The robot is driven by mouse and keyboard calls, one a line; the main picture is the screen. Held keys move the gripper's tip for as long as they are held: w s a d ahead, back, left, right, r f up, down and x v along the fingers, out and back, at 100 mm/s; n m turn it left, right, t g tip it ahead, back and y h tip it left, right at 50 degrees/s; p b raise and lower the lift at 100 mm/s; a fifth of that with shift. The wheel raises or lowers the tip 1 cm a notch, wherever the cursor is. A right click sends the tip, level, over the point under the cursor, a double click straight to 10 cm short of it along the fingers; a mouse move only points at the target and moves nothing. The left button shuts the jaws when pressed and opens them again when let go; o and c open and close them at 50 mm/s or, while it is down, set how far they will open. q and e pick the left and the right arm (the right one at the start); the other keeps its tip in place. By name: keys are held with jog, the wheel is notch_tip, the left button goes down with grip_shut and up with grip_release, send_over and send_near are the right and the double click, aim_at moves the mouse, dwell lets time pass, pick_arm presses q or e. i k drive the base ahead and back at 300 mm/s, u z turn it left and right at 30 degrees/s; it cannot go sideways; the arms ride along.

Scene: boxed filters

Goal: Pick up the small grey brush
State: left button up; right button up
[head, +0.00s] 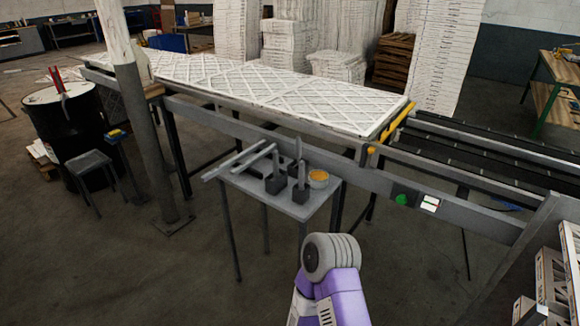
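A small grey side table (312,211) stands against the conveyor frame. On it are two dark grey block-shaped items with upright handles, one at the left (275,184) and one nearer the front (301,194). They look like brushes, but they are too small to tell for sure. Two light grey bar-like tools (240,161) lie at the table's left end. A purple and grey link of my arm shows at the bottom centre, in front of the table and apart from the items. Neither of my grippers is in view.
An orange-topped tin (318,179) stands right of the block-shaped items. The conveyor (445,200) runs behind the table, with white filter panels (270,88) on it. A post (148,150), stool (90,162) and black drum (62,125) stand left. Floor in front is clear.

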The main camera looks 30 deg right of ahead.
aim_at(302, 164)
jog(key=z, duration=0.75)
jog(key=i, duration=0.95)
jog(key=z, duration=1.1)
